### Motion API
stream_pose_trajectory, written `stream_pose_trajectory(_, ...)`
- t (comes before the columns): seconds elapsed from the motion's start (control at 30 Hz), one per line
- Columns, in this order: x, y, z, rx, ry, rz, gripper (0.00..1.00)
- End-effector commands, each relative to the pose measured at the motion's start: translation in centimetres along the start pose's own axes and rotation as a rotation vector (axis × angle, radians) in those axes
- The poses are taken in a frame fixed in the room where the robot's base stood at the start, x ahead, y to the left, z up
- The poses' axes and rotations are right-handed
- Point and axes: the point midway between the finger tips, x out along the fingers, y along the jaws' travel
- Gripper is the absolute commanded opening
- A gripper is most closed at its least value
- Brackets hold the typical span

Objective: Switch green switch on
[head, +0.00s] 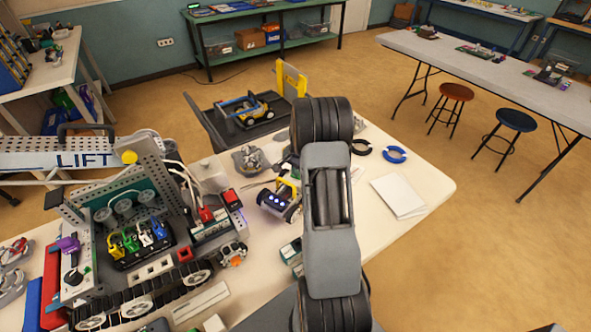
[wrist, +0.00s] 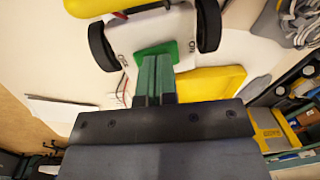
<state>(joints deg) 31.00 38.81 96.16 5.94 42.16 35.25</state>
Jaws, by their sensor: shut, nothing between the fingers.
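The green switch (wrist: 158,48) shows in the wrist view as a bright green piece on the white body of a small wheeled robot (wrist: 140,32), between two black wheels. Small dark lettering stands on both sides of it. My gripper (wrist: 156,60) is shut and empty, its dark green fingertips right at the near edge of the switch and partly covering it. I cannot tell whether they touch. In the head view the small robot (head: 272,203) stands on the table left of my arm; its switch is not visible there, and my arm hides my gripper.
A large tracked machine (head: 135,285) with several coloured levers fills the table's left side. A white notepad (head: 398,195) and a blue ring (head: 395,154) lie to the right. Yellow pieces flank the small robot in the wrist view. The table's right corner is mostly clear.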

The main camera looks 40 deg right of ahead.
Motion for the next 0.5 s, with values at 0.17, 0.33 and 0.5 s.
stream_pose_trajectory(0.17,0.0,0.0,0.0,0.000,0.000,0.000,0.00)
stream_pose_trajectory(0.33,-0.6,-0.1,0.0,-0.001,0.001,-0.001,0.00)
stream_pose_trajectory(0.5,-3.2,-0.7,0.1,-0.003,0.002,-0.002,0.00)
